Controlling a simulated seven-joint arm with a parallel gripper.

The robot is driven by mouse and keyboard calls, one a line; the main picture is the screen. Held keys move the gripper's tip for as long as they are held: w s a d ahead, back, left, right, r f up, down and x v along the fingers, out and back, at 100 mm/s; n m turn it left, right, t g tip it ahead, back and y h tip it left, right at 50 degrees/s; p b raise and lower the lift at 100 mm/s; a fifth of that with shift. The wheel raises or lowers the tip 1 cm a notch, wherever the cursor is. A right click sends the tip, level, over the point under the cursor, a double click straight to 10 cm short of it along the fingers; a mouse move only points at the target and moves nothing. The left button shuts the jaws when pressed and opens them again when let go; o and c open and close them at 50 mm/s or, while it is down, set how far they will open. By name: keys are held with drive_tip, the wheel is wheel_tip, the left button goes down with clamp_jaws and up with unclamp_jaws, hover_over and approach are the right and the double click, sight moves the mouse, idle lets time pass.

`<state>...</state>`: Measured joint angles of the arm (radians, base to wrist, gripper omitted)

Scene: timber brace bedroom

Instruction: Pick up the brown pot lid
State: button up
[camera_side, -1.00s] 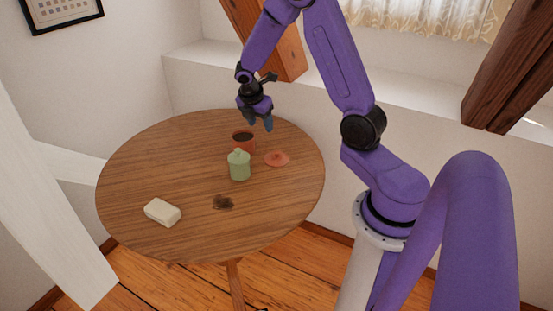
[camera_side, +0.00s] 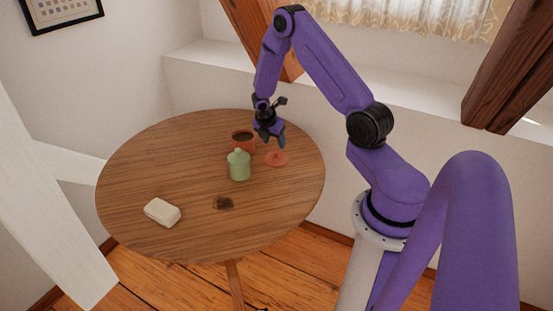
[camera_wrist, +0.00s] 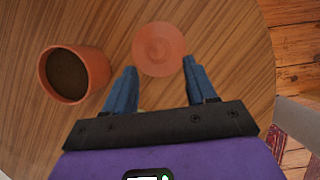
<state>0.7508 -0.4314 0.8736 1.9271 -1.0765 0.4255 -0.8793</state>
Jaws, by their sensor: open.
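The pot lid (camera_side: 276,159) is a round reddish-brown disc with a raised knob, lying on the table at the right of the pot. It also shows in the wrist view (camera_wrist: 159,49), just beyond and between the fingertips. My gripper (camera_side: 270,141) is open and empty, above the table near the lid. Its two blue fingers (camera_wrist: 160,68) are spread apart in the wrist view, pointing toward the lid. From these views I cannot tell the exact height of the fingers over it.
A brown pot with dark contents (camera_side: 243,146) stands left of the lid, beside the left finger in the wrist view (camera_wrist: 103,66). A green lidded jar (camera_side: 239,171) stands in front.

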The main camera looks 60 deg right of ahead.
sight(276, 151)
drive_tip(key=shift+w+x, duration=0.1)
drive_tip(key=shift+x, duration=1.55)
drive_tip(key=shift+w+x, duration=0.15)
drive_tip(key=shift+x, duration=1.55)
clamp_jaws()
